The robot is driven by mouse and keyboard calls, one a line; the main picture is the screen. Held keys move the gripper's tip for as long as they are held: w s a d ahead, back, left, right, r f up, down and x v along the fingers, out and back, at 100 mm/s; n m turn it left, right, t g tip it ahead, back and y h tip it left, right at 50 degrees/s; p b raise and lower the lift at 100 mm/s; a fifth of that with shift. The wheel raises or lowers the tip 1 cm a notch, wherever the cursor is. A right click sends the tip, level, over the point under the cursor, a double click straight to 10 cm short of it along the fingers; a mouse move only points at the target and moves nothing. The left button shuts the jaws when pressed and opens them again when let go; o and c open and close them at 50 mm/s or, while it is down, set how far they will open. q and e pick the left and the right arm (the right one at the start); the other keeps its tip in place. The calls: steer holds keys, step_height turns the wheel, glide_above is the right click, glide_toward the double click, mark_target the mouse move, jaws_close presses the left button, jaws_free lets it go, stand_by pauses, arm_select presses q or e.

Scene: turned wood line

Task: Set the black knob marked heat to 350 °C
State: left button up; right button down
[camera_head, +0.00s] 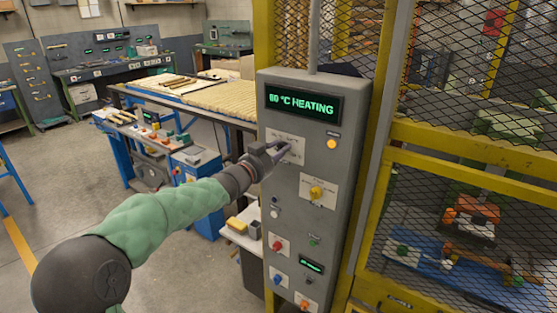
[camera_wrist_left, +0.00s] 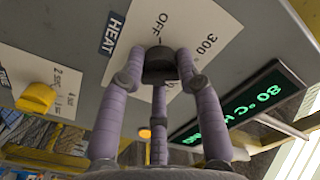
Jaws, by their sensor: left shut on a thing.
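The black heat knob (camera_wrist_left: 159,68) sits on a white scale plate (camera_wrist_left: 205,30) beside a black HEAT label (camera_wrist_left: 112,33) in the left wrist view. OFF and 300 are readable on the plate; the knob's pointer cannot be made out. My left gripper (camera_wrist_left: 160,75) has its purple-grey fingers shut around the knob. In the head view my left gripper (camera_head: 278,153) reaches the grey control panel (camera_head: 290,225) from the left and hides the knob. The green display (camera_head: 303,104) reads 80 °C HEATING. My right gripper is not in view.
A yellow knob (camera_head: 316,192) is below and right of the gripper, and an orange lamp (camera_head: 332,144) glows below the display. Red, blue and orange controls sit lower. A yellow mesh cage (camera_head: 480,150) stands right of the panel; a bench with wood (camera_head: 205,95) stands behind left.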

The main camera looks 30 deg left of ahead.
arm_select(q)
steer(key=m+b, duration=0.1)
steer(key=m, duration=0.1)
steer(key=m+b, duration=0.1)
steer(key=shift+f+m, duration=0.3)
steer(key=shift+m, duration=0.1)
steer(key=m+b, duration=0.2)
steer(key=m, duration=0.1)
steer(key=shift+m+b, duration=0.3)
steer(key=shift+b, duration=0.05)
steer(key=m+b, duration=0.2)
steer(key=m, duration=0.1)
steer(key=shift+r, duration=0.1)
steer(key=shift+m+b, duration=0.6)
steer(key=shift+m, duration=1.2)
steer(key=shift+r, duration=0.1)
steer(key=o, duration=1.1)
steer(key=shift+o, duration=0.2)
steer(key=shift+s+r, duration=0.1)
